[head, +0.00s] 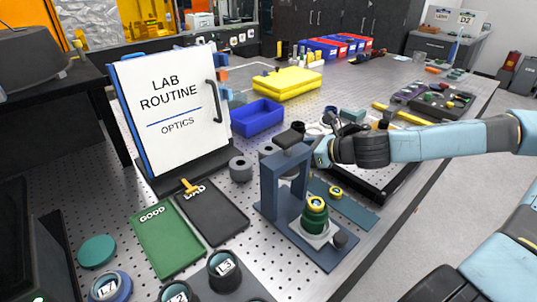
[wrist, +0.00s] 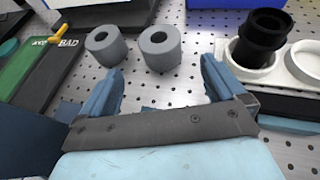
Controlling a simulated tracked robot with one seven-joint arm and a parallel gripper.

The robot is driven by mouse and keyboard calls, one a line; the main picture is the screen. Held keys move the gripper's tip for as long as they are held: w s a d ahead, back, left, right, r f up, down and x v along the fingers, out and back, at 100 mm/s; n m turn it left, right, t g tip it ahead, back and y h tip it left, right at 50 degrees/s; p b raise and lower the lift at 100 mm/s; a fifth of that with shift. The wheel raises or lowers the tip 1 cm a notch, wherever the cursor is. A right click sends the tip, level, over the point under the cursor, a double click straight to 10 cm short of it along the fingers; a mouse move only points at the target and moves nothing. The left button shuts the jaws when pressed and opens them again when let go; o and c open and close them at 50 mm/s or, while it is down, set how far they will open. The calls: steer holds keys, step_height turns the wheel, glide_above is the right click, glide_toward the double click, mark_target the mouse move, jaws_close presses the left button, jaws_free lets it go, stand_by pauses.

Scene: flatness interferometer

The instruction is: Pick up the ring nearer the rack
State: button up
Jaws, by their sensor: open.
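Two thick grey rings stand on the perforated table. The left ring (wrist: 107,44) is beside the BAD mat, and the right ring (wrist: 158,48) is nearer a white two-hole holder (wrist: 262,62), which may be the rack. In the head view the rings are the front one (head: 240,169) and one behind to its right (head: 267,150), partly hidden by a blue stand. My gripper (wrist: 160,70) is open and empty. In the wrist view the right ring appears ahead, between its fingertips; contact does not show. My gripper (head: 320,152) is behind the blue stand in the head view.
The blue stand (head: 270,190) rises in front of my gripper. A black cylinder (wrist: 262,38) stands in the white holder. Green GOOD (head: 165,240) and dark BAD (head: 213,212) mats lie left. A LAB ROUTINE board (head: 170,110) and blue bin (head: 257,117) stand behind.

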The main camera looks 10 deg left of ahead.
mark_target(266, 152)
steer(key=shift+x, duration=5.5)
steer(key=shift+w+r, duration=0.1)
steer(key=shift+c, duration=0.5)
steer(key=c, duration=0.9)
